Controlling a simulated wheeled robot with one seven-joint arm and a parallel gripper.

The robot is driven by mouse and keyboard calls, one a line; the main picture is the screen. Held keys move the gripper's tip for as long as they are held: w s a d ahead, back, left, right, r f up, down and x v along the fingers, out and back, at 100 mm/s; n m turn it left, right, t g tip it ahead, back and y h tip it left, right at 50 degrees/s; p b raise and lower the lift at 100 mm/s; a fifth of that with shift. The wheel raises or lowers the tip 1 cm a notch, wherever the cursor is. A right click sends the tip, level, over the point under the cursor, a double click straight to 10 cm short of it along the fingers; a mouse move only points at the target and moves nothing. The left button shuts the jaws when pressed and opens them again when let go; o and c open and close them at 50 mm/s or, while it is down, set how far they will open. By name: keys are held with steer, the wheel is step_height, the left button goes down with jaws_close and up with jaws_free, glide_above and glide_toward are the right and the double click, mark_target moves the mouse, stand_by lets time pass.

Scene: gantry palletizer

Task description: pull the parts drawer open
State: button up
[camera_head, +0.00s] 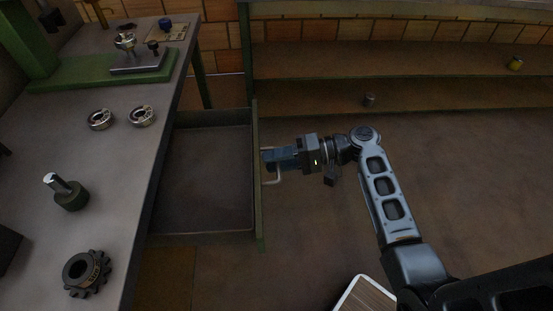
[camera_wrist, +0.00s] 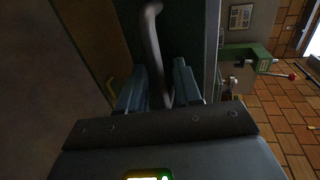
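The parts drawer (camera_head: 205,180) stands pulled out from under the workbench, and its empty inside shows in the head view. Its front panel (camera_head: 258,215) is green. A thin grey bar handle (camera_head: 277,181) is on the outer side of the front. My gripper (camera_head: 268,159) is at the handle, to the right of the drawer front. In the wrist view, the handle (camera_wrist: 153,40) runs between my two fingers, closer to the right finger. The fingers stand apart with a gap beside the bar. Contact with the bar cannot be told.
The workbench (camera_head: 110,175) on the left bears two bearings (camera_head: 121,118), a gear (camera_head: 86,273), a shafted part (camera_head: 66,192) and a green fixture (camera_head: 100,70). Shelves (camera_head: 400,65) line the back wall.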

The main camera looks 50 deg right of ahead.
steer(key=b+v, duration=0.1)
steer(key=v, duration=0.7)
stand_by(0.5)
